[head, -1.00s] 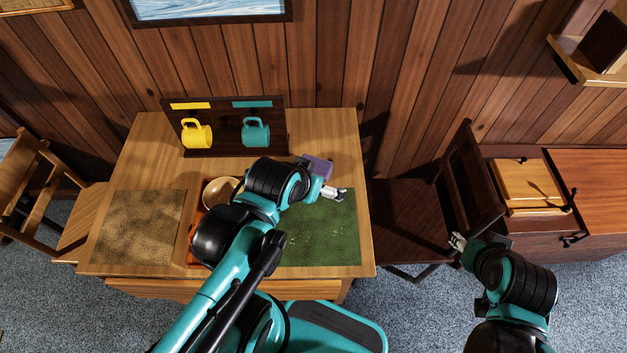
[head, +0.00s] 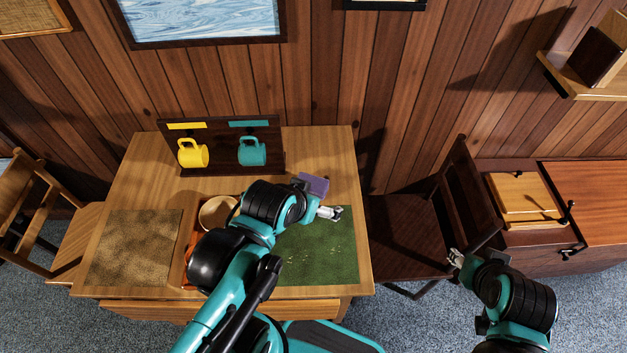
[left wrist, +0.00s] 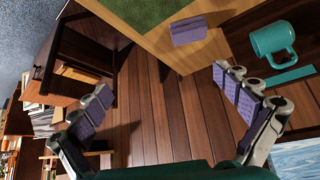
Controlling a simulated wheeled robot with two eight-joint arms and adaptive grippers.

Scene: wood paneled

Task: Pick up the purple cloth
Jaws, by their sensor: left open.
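The purple cloth (head: 314,184) looks like a small folded block on the wooden table, near its right edge and behind the green mat. In the left wrist view the cloth (left wrist: 188,30) shows at the top, beyond the open fingers and apart from them. My left gripper (head: 330,213) is over the back right of the green mat, just in front of the cloth in the head view. In the left wrist view the gripper (left wrist: 162,80) is spread open and empty. My right gripper (head: 456,257) is off to the right by the chair, away from the cloth; its jaw state is unclear.
A dark rack (head: 222,140) with a yellow mug (head: 193,153) and a teal mug (head: 252,152) stands at the table's back. An orange tray (head: 189,222) with a bowl (head: 216,212) is partly hidden by my left arm. A dark chair (head: 408,230) stands right of the table.

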